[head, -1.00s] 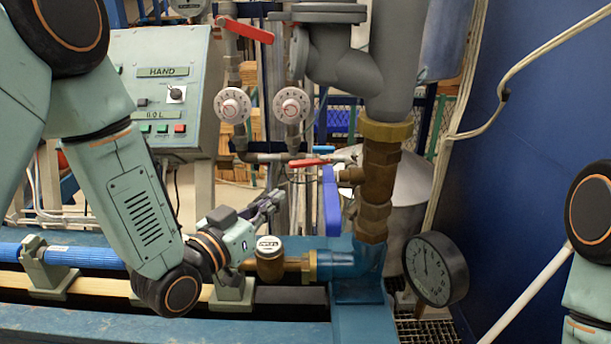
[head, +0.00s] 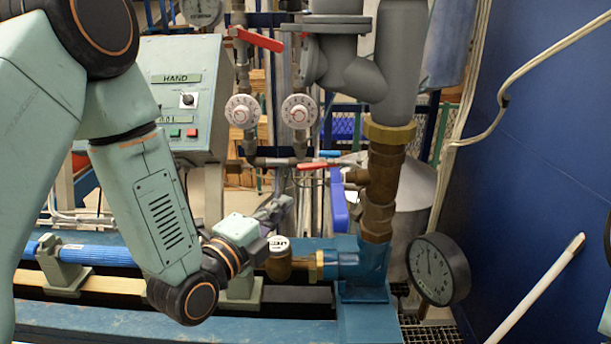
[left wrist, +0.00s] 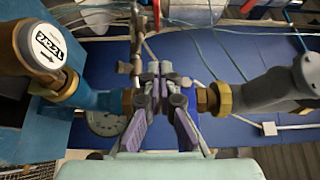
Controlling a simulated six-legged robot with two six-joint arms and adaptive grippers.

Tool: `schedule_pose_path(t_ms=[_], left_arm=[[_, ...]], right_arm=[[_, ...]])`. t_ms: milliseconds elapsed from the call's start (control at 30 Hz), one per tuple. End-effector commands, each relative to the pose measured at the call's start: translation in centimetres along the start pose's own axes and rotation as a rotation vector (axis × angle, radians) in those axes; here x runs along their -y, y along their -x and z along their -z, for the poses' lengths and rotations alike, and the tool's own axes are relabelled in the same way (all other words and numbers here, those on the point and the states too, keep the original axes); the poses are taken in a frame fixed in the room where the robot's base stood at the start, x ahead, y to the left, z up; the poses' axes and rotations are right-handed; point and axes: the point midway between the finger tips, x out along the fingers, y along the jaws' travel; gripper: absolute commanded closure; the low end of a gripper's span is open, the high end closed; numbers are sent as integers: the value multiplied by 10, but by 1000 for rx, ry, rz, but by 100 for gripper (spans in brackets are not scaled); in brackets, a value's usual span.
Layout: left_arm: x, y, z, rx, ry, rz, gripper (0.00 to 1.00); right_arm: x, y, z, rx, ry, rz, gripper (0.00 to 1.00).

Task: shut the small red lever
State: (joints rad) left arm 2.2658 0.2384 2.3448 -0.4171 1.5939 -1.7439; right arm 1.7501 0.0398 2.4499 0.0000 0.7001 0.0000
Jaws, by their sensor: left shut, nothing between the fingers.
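The small red lever (head: 317,166) lies nearly level on the thin pipe below the two white dial knobs, left of the brass fitting. My left gripper (head: 280,203) is below and left of it in the head view, apart from it in the picture, with its fingers shut and empty. In the left wrist view the shut fingers (left wrist: 160,70) point away at the middle. A dark red strip (left wrist: 156,14) shows beyond them; I cannot tell if it is the same lever. My right gripper is out of view.
A larger red lever (head: 259,39) is higher up. A blue lever (head: 338,200) hangs beside the brass fitting (head: 381,185). A white-capped brass meter (head: 279,262) is just below my left gripper. A round gauge (head: 438,269) stands at lower right.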

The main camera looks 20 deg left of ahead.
Motion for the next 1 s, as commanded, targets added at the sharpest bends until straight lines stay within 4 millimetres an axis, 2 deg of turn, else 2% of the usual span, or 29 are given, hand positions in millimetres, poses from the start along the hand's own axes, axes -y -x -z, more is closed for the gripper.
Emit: schedule_pose_path(t_ms=[167,667,800,1000], left_arm=[[0,-17,1,-4,-11,0,100],[1,-100,3,-6,-6,1,100],[2,-114,-14,-1,-2,1,100],[1,-125,-24,-3,-2,1,100]], right_arm=[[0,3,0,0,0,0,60],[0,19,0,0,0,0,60],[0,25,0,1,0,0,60],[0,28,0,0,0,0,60]])
